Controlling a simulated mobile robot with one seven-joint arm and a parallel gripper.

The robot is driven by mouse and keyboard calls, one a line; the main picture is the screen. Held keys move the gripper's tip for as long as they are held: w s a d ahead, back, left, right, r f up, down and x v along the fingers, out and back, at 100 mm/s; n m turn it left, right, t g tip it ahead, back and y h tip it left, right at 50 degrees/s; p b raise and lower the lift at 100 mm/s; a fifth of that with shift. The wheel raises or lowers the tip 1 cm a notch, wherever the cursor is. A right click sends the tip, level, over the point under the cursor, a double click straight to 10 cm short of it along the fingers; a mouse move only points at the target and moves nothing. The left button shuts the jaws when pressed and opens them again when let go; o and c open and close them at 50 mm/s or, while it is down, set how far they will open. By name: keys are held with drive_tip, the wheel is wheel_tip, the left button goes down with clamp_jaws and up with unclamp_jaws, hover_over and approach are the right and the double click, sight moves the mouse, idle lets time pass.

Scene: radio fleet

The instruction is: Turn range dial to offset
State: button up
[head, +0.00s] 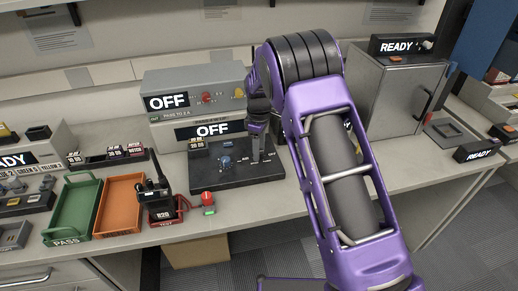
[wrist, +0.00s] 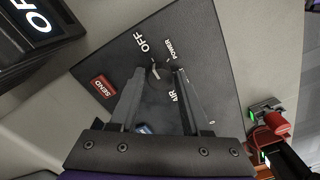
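A black panel (head: 237,176) lies on the bench and also fills the middle of the wrist view (wrist: 110,62). A small dark dial (wrist: 160,70) shows there, with white labels around it reading OFF, POWER and AIR; which way it points is hard to tell. My gripper (head: 256,160) is over the panel's right part. In the wrist view my gripper (wrist: 160,74) has its two fingers apart, with the dial between or just beyond the tips; contact cannot be told. A blue knob (head: 226,162) sits further left on the panel. A red SEND button (wrist: 103,87) shows in the wrist view.
Grey boxes with OFF displays (head: 167,101) stand behind the panel. A handheld radio (head: 156,196), a small red-topped device (head: 208,201), an orange tray (head: 118,205) and a green tray (head: 74,210) are to the left. A grey cabinet (head: 396,95) stands right.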

clamp_jaws()
drive_tip(key=m, duration=0.4)
drive_tip(key=shift+m, duration=0.4)
drive_tip(key=m, duration=0.5)
drive_tip(key=shift+m, duration=0.3)
drive_tip(key=m, duration=0.6)
drive_tip(key=shift+p, duration=0.4)
drive_tip(key=m, duration=0.3)
drive_tip(key=shift+m, duration=0.4)
drive_tip(key=shift+m+p, duration=0.35)
drive_tip(key=shift+m, duration=1.35)
